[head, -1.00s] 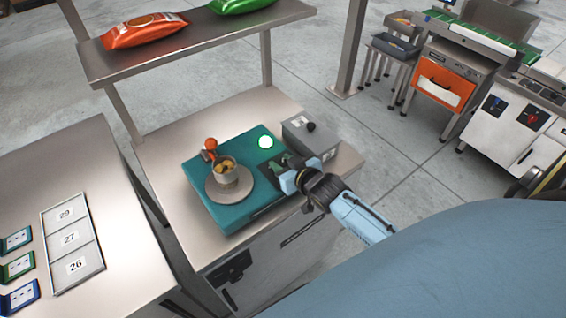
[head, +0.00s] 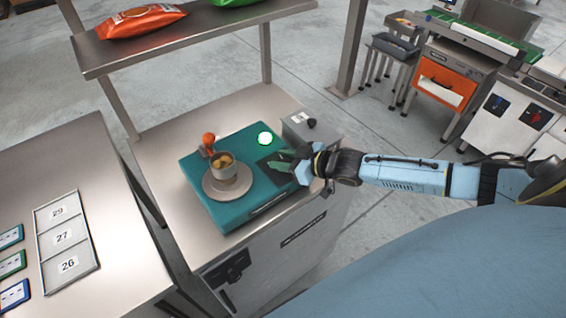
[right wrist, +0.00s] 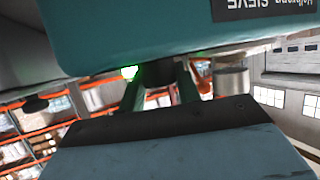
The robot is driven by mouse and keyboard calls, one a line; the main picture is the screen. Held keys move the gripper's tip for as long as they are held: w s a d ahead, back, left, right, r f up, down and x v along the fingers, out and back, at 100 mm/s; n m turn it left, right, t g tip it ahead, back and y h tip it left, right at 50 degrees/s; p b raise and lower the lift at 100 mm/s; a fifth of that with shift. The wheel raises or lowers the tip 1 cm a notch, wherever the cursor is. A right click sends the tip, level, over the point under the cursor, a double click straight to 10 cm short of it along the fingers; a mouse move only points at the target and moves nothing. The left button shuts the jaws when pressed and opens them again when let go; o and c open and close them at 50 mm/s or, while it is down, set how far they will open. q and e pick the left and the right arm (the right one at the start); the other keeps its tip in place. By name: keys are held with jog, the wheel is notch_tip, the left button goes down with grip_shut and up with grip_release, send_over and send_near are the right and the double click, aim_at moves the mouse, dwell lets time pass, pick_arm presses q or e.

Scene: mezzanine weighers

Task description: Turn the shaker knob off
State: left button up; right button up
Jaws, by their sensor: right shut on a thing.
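The teal sieve shaker (head: 217,210) stands on the metal bench, with a round grey plate and a metal cup (head: 223,180) holding yellowish bits on top. A green lamp (head: 265,138) is lit on it. My right gripper (head: 279,162) is at the dark panel (head: 263,167) on the shaker's right side. In the right wrist view its two fingers (right wrist: 160,90) are closed on a dark piece, which looks like the shaker knob (right wrist: 160,115). The knob is mostly hidden by the fingers in the head view, so its setting cannot be read. My left gripper is out of view.
An orange-balled handle (head: 208,140) rises behind the cup. A shelf (head: 200,45) with bags overhangs the back. A numbered tray (head: 65,240) lies on the left table.

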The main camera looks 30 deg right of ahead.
jog(key=shift+w+d+r+n+g+y+b, duration=0.1)
jog(key=shift+n+g+y+b, duration=0.25)
jog(key=shift+n+y, duration=0.25)
jog(key=shift+w+d+n+g+y+b, duration=0.1)
jog(key=shift+n+g+y+b, duration=0.15)
jog(key=shift+n+y+b, duration=0.3)
jog(key=shift+a+n+g+y, duration=0.15)
jog(key=shift+n+g+y, duration=1.3)
jog(key=shift+n+g, duration=0.45)
jog(key=shift+s+n+g+y+b, duration=0.1)
jog(key=shift+n+g+y+b, duration=0.2)
jog(key=shift+n+g+y, duration=0.7)
jog(key=shift+n+g, duration=0.4)
jog(key=shift+n, duration=0.05)
jog(key=o, duration=1)
jog(key=shift+a, duration=0.1)
jog(key=shift+h, duration=0.3)
jog(key=shift+s, duration=0.1)
jog(key=b+v, duration=0.1)
jog(key=v, duration=1.2)
jog(key=shift+d, duration=0.25)
